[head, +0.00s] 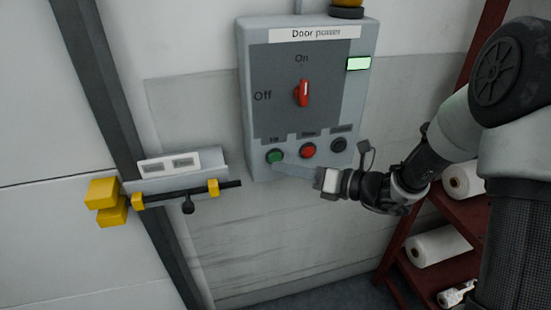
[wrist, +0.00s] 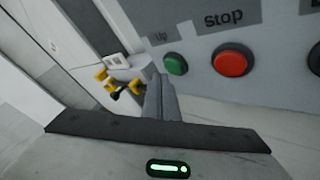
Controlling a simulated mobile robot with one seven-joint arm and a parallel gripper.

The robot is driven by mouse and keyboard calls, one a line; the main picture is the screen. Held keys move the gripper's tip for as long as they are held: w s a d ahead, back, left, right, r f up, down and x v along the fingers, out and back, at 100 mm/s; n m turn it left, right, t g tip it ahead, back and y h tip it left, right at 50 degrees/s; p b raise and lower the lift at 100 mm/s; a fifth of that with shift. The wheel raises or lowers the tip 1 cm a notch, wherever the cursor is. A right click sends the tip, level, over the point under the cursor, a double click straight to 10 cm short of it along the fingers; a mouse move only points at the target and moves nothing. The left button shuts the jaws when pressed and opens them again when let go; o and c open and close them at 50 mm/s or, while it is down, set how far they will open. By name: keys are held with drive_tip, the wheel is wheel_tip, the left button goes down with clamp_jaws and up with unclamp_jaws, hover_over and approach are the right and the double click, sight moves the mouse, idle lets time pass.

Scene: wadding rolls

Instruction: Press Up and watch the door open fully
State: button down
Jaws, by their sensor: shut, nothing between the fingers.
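The grey control box (head: 246,80), labelled "Door power", is on the wall. Its red rotary switch (head: 303,93) stands upright, in line with "On", and a small window (head: 358,63) glows green. The green Up button (head: 275,157) is at the lower left of the box; it also shows in the wrist view (wrist: 175,64). My gripper (head: 281,164) is shut and empty, its fingertips close beside the green button. I cannot tell whether they touch it. The white door (head: 50,130) at the left shows only in part, and how far it is open is unclear.
The red Stop button (head: 308,150) and a black button (head: 338,145) sit right of the green one. A bolt (head: 190,193) with yellow parts (head: 103,193) crosses the dark post at the left. A red shelf (head: 460,215) with white rolls (head: 440,246) stands lower right.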

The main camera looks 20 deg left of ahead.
drive_tip(key=shift+w, duration=0.1)
drive_tip(key=shift+w+a, duration=0.25)
drive_tip(key=shift+w, duration=0.05)
